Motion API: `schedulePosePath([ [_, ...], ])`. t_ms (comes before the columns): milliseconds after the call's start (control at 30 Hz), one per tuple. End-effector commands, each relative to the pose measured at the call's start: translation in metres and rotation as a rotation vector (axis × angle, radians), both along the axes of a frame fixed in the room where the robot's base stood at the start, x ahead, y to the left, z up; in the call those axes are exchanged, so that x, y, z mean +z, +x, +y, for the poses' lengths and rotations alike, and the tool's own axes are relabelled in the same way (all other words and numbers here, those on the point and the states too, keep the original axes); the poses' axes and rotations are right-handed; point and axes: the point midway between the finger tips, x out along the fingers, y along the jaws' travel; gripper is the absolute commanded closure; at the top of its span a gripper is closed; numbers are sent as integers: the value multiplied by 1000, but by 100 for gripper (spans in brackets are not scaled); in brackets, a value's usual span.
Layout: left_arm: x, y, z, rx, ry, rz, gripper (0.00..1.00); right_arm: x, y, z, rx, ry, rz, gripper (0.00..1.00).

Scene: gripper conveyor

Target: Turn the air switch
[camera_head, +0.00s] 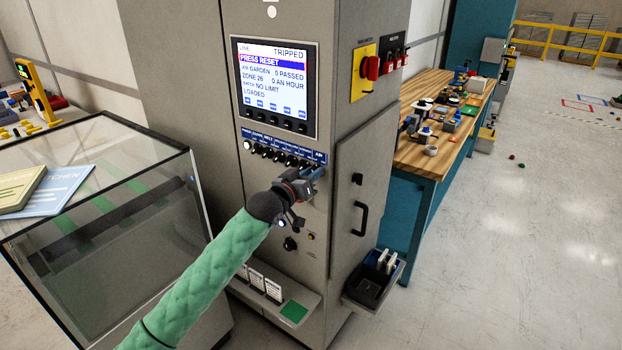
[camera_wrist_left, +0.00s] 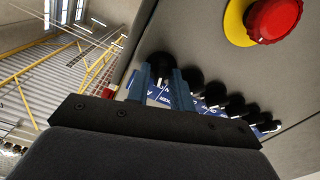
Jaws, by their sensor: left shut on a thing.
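The air switch is a black round knob (camera_wrist_left: 161,65) at the end of a row of black knobs on the grey control cabinet. In the head view its blue label (camera_head: 319,156) shows, but the knob itself is hidden by my gripper. My left gripper (camera_head: 318,172) reaches the right end of the row. In the left wrist view its two blue fingers (camera_wrist_left: 160,88) stand on either side of the knob, shut on it. I cannot tell which way the knob is turned. My right gripper is not in view.
The other knobs (camera_head: 277,156) sit close beside the gripper. Above them a screen (camera_head: 275,85) reads "TRIPPED" and "PRESS RESET". A red button (camera_wrist_left: 272,18) on yellow shows in the wrist view. A glass-topped case (camera_head: 105,190) stands left, a wooden workbench (camera_head: 431,153) right.

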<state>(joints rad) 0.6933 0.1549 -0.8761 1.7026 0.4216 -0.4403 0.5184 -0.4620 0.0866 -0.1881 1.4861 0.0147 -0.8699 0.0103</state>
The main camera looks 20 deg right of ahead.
Motion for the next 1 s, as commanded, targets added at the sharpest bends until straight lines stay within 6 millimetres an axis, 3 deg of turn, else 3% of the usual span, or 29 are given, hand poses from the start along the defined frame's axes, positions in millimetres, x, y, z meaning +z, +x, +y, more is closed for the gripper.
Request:
schedulePosePath([
  [700,-2,-2,-1,0,415,-530,100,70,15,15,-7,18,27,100],
  [1000,-1,-3,-2,1,542,-695,100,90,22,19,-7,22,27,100],
])
